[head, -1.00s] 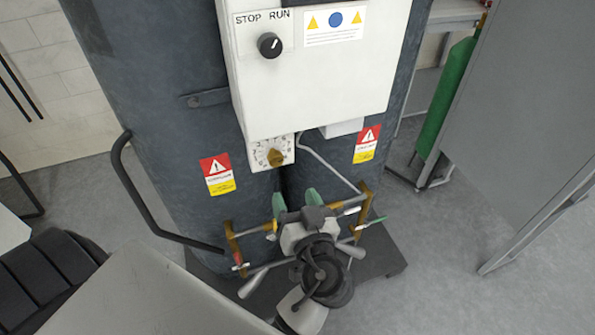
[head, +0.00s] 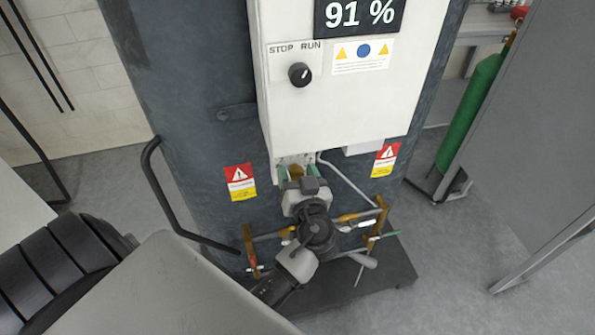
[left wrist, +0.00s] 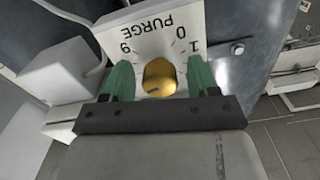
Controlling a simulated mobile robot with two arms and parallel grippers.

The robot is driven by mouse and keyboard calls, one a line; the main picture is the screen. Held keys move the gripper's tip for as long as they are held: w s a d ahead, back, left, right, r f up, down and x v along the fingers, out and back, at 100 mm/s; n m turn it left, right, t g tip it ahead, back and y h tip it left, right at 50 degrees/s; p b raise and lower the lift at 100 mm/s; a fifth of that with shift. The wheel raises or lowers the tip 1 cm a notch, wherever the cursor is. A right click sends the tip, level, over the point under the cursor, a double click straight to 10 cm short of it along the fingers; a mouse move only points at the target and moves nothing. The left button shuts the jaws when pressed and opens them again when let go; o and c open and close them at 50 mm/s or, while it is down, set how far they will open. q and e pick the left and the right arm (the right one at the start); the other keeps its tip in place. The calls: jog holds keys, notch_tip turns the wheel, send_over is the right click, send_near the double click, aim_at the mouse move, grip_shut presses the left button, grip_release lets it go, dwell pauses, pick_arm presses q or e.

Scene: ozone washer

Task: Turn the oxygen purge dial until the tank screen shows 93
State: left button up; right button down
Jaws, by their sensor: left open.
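The oxygen purge dial (left wrist: 159,77) is a brass knob on a white plate marked PURGE (left wrist: 152,30), with the digits 9, 0 and 1 showing. In the left wrist view my left gripper (left wrist: 160,80) is open, with one green fingertip on each side of the knob; I cannot tell if they touch it. In the head view the left gripper (head: 296,172) reaches up to the plate under the white box and mostly hides the dial. The tank screen (head: 358,12) reads 91 %, its top cut off by the frame. My right gripper is not in view.
The white control box (head: 345,105) carries a STOP/RUN switch (head: 299,74) above the dial. Brass and steel pipework (head: 375,225) lies below, around my left arm. A black handle (head: 155,185) sticks out at left. A grey panel (head: 540,130) stands at right.

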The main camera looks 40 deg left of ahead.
pick_arm(q)
jog(key=c, duration=0.9)
jog(key=shift+f+m, duration=0.1)
jog(key=shift+m, duration=0.2)
jog(key=shift+m+b, duration=0.45)
jog(key=shift+m, duration=2.15)
